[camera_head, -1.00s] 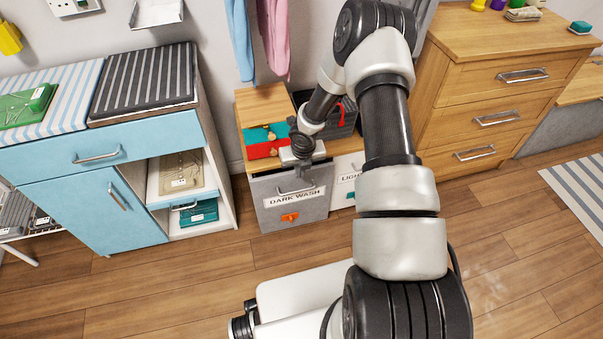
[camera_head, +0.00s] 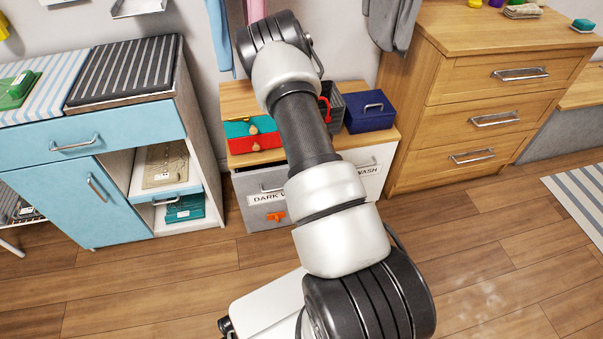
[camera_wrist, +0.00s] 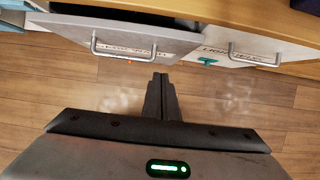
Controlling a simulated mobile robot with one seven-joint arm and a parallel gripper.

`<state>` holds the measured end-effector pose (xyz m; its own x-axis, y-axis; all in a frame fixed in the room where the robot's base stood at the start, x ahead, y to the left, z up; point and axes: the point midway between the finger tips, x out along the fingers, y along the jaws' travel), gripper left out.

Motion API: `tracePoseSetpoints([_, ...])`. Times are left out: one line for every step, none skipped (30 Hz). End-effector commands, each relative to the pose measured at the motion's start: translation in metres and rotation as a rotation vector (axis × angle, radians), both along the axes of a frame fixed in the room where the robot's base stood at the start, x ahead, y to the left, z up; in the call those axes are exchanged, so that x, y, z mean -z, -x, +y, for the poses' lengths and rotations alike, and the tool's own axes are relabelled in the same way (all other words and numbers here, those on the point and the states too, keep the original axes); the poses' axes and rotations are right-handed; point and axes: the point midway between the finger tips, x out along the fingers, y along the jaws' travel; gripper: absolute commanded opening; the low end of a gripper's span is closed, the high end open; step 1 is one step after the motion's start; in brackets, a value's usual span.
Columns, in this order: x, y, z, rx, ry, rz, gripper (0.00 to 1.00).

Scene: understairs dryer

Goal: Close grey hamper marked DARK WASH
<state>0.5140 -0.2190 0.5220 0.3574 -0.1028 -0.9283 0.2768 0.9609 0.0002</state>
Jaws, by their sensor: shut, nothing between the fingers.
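The grey hamper marked DARK WASH (camera_head: 254,214) stands under the wooden top, with a bar handle, a label and an orange tag on its front. My arm covers the right part of its label in the head view. In the wrist view its grey front (camera_wrist: 70,32) leans out, with a dark gap behind its top edge, so it looks partly open. My gripper (camera_wrist: 161,80) is shut and empty, in front of the hampers, with its tips near the right lower side of the grey front. I cannot tell whether they touch. My arm hides the gripper in the head view.
Red and teal boxes (camera_head: 252,142) and a navy box (camera_head: 369,112) sit on the wooden top (camera_head: 238,100). A blue cabinet (camera_head: 90,200) is left, wooden drawers (camera_head: 490,95) right. The floor in front is clear.

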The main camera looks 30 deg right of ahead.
Motion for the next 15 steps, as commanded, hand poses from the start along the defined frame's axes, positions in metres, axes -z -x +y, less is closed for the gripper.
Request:
tracePoseSetpoints([0.016, -0.004, -0.002, 0.001, -0.001, 0.001, 0.0])
tracePoseSetpoints([0.022, -0.006, -0.003, 0.001, -0.001, 0.001, 0.0])
tracePoseSetpoints([0.03, -0.009, -0.003, 0.001, -0.001, 0.001, 0.0])
tracePoseSetpoints([0.037, -0.011, -0.004, 0.001, -0.001, 0.001, 0.0])
tracePoseSetpoints([0.043, -0.014, -0.004, 0.001, -0.001, 0.001, 0.0])
tracePoseSetpoints([0.051, -0.017, -0.006, 0.001, -0.001, 0.001, 0.0])
tracePoseSetpoints([0.057, -0.019, -0.006, 0.001, -0.002, 0.001, 0.0])
tracePoseSetpoints([0.053, -0.026, -0.009, 0.003, -0.003, -0.003, 0.0])
tracePoseSetpoints([0.05, -0.035, -0.012, 0.004, -0.003, -0.006, 0.0])
tracePoseSetpoints([0.049, -0.04, -0.014, 0.006, -0.002, -0.007, 0.0])
tracePoseSetpoints([0.051, -0.042, -0.014, 0.006, -0.002, -0.005, 0.0])
tracePoseSetpoints([0.053, -0.044, -0.013, 0.005, -0.004, 0.0, 0.0])
tracePoseSetpoints([0.053, -0.046, -0.013, 0.004, -0.005, 0.001, 0.0])
tracePoseSetpoints([0.053, -0.047, -0.014, 0.004, -0.004, 0.002, 0.0])
tracePoseSetpoints([0.053, -0.05, -0.014, 0.002, -0.004, 0.001, 0.0])
